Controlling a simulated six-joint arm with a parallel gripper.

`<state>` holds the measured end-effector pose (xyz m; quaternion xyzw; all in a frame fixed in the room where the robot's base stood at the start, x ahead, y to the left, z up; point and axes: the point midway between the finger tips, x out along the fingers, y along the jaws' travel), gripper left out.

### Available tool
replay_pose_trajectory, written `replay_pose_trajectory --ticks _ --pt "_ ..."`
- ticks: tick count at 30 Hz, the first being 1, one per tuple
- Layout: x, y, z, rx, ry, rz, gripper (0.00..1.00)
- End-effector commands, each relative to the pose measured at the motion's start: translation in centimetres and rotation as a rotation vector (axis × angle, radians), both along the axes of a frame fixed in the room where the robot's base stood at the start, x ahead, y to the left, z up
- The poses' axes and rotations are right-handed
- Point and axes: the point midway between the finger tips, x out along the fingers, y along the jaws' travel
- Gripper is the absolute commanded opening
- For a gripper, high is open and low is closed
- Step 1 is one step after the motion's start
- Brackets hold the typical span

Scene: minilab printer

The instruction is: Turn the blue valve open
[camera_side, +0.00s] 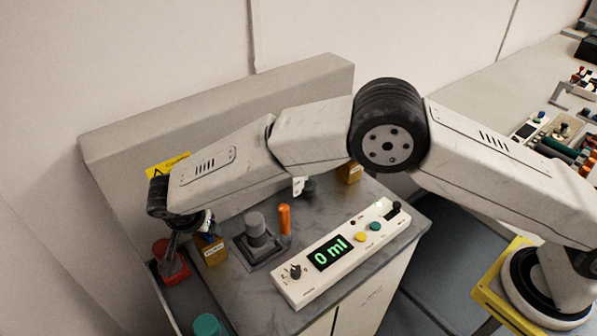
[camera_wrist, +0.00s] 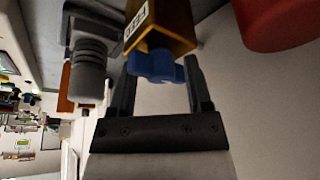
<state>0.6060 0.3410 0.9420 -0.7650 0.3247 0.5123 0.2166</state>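The blue valve (camera_wrist: 157,67) is a small lobed knob on the front of a yellow-orange labelled block (camera_wrist: 165,25) in the wrist view. My gripper (camera_wrist: 160,78) has its two dark fingers apart, one on each side of the knob. There is a visible gap to the right finger; whether the left finger touches the knob I cannot tell. In the side view, my gripper (camera_side: 183,238) is beside the yellow-orange block (camera_side: 212,252), at the left end of the bench. The blue knob is mostly hidden there by the wrist.
A red block (camera_side: 171,264) stands left of the yellow one; a red rounded part (camera_wrist: 280,22) shows in the wrist view. A grey cylinder on a base (camera_side: 256,236) and an orange stick (camera_side: 285,219) stand to the right. A white panel (camera_side: 345,252) reads 0 ml.

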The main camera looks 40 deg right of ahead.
Motion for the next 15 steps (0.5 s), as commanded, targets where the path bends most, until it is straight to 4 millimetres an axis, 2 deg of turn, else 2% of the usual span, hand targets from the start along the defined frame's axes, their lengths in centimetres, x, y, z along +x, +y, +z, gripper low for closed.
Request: replay_pose_trajectory --ticks 15 --pt "-0.09 0.19 0.74 0.0 -0.003 0.002 0.73"
